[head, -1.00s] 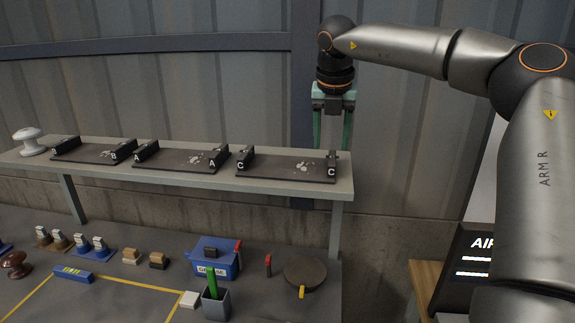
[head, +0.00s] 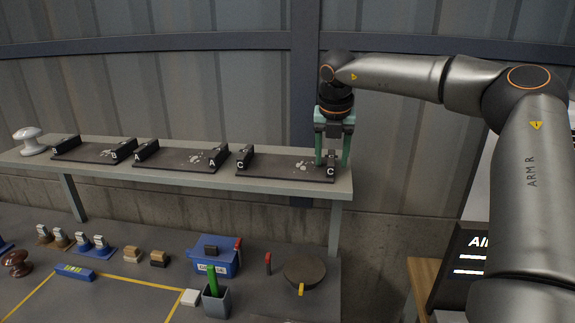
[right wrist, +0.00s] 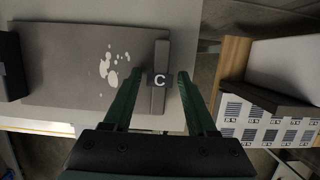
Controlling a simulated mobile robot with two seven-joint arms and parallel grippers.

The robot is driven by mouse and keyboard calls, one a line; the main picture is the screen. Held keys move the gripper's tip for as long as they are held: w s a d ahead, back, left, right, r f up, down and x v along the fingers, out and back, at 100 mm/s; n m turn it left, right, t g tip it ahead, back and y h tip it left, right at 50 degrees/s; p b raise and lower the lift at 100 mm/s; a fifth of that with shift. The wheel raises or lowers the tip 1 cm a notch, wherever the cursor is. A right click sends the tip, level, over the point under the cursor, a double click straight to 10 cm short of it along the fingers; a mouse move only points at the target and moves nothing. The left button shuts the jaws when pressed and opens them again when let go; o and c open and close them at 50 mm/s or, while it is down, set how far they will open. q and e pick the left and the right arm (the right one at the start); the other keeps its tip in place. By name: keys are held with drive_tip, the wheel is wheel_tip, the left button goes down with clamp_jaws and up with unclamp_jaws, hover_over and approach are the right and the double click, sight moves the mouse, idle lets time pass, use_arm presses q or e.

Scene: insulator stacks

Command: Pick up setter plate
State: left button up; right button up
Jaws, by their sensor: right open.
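Three dark setter plates lie in a row on the raised shelf: one marked B (head: 92,153), one marked A (head: 180,157) and one marked C (head: 280,165) at the right end. Each has a raised block at both ends. My right gripper (head: 332,161) is open, pointing down at the right end block of the C plate. In the right wrist view, the fingers (right wrist: 158,84) stand on either side of that block (right wrist: 160,92), with room between the right finger and it. The plate's grey face (right wrist: 75,70) shows white splotches. My left gripper is not in view.
A white insulator (head: 29,140) stands at the shelf's left end. The wall is close behind the shelf.

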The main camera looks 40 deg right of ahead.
drive_tip(key=shift+f, duration=0.15)
drive_tip(key=shift+c, duration=0.2)
clamp_jaws()
idle(0.4)
idle(0.9)
